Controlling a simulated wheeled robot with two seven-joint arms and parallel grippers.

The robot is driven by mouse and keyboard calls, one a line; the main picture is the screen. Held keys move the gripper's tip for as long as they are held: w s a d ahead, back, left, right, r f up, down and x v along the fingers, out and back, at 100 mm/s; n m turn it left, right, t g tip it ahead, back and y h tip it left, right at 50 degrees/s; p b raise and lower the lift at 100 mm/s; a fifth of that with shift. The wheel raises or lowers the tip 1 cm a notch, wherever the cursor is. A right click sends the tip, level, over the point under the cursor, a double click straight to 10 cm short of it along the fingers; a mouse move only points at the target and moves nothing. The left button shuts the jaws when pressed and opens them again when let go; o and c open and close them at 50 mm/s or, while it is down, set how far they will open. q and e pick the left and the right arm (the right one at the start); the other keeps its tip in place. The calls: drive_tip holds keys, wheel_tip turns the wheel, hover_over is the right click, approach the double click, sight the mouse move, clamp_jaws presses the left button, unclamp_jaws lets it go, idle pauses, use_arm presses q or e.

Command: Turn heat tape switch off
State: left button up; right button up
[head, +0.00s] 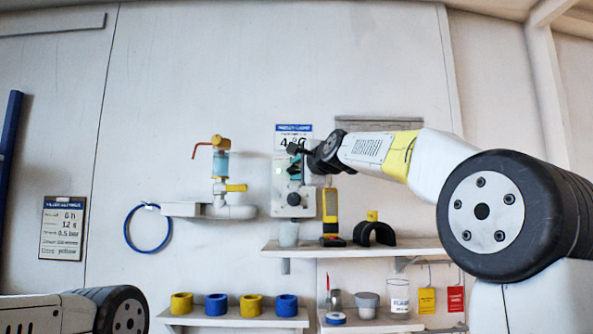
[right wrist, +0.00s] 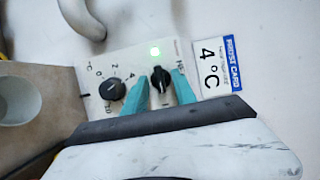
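The control panel (head: 303,208) is a pale plate on the wall, partly hidden behind my right gripper (head: 299,160) in the head view. In the right wrist view the panel (right wrist: 132,68) carries a black dial (right wrist: 111,89) with numbers around it and a black switch knob (right wrist: 160,79). A green light (right wrist: 155,51) above the knob is lit. My right gripper's teal fingers (right wrist: 162,90) stand close on both sides of the switch knob and appear shut on it. My left gripper is out of view; only part of the left arm shows at lower left.
A "4°C" card (right wrist: 211,66) is beside the panel. Below, a shelf (head: 350,248) holds a yellow handheld device (head: 330,207) and a black arch (head: 374,234). Piping (head: 215,210) is at left. A lower shelf (head: 233,321) holds yellow and blue rings.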

clamp_jaws()
drive_tip(key=shift+n, duration=0.3)
drive_tip(key=n, duration=0.2)
drive_tip(key=n+g+h, duration=0.1)
drive_tip(key=shift+r+n, duration=0.2)
drive_tip(key=shift+n, duration=0.2)
drive_tip(key=n+h, duration=0.1)
drive_tip(key=n+g+h, duration=0.1)
drive_tip(key=n, duration=0.1)
drive_tip(key=shift+a+r+g, duration=0.1)
drive_tip(key=shift+a+g, duration=0.1)
drive_tip(key=shift+g, duration=0.1)
drive_tip(key=n+h, duration=0.2)
drive_tip(key=n, duration=0.1)
drive_tip(key=shift+a+r+n, duration=0.1)
drive_tip(key=shift+a+n, duration=0.1)
drive_tip(key=shift+n, duration=0.1)
drive_tip(key=shift+a+n+g+h, duration=0.1)
drive_tip(key=shift+n+g+h, duration=0.2)
drive_tip(key=shift+n+h, duration=0.7)
drive_tip(key=shift+n, duration=0.4)
